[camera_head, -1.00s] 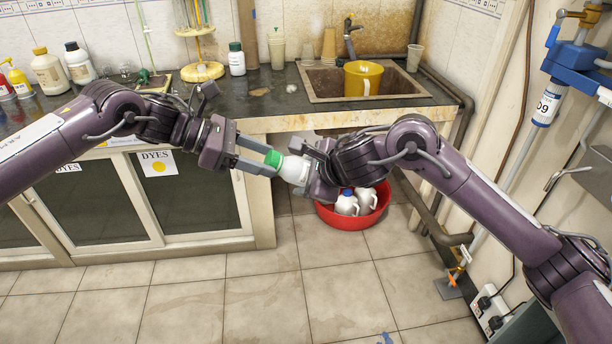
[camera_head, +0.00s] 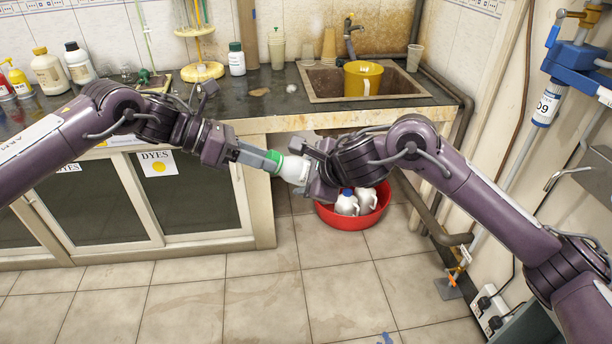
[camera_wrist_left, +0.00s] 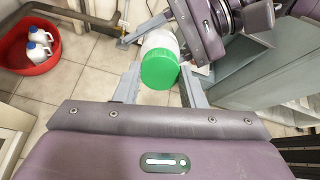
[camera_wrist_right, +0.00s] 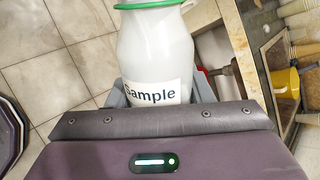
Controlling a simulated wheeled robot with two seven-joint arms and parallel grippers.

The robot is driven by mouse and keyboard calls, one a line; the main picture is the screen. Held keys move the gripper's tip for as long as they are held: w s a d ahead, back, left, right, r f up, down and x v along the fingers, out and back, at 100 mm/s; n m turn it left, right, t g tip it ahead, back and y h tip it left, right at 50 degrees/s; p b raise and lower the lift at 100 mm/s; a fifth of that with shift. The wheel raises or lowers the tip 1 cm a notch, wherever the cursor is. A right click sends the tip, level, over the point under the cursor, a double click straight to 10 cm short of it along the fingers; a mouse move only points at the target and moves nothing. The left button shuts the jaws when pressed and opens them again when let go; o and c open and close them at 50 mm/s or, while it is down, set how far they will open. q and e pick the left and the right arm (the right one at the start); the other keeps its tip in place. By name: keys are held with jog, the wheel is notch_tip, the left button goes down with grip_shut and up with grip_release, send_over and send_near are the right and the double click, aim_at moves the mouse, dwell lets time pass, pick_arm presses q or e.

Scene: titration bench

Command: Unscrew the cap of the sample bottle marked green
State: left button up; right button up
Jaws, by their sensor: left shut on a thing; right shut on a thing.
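The sample bottle is white with a green cap and hangs in the air between my two arms, tilted, over the floor before the bench. In the head view its white body (camera_head: 292,170) is partly hidden by my right gripper (camera_head: 308,178). My right gripper is shut around the body; the right wrist view shows its "Sample" label (camera_wrist_right: 152,92) and a green rim at the top edge. My left gripper (camera_head: 270,160) is shut on the green cap (camera_head: 277,161). In the left wrist view the cap (camera_wrist_left: 160,69) faces me between the two fingers.
A red basin (camera_head: 357,217) with white bottles in it stands on the floor behind and below my right gripper. The bench (camera_head: 290,100) behind carries a sink with a yellow jug (camera_head: 362,78), cups and reagent bottles.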

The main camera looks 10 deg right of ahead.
pick_arm(q)
jog(key=n, duration=0.5)
jog(key=shift+n, duration=0.4)
jog(key=shift+a+r, duration=0.15)
jog(key=shift+a, duration=0.15)
jog(key=shift+v, duration=0.95)
jog(key=shift+v, duration=2.5)
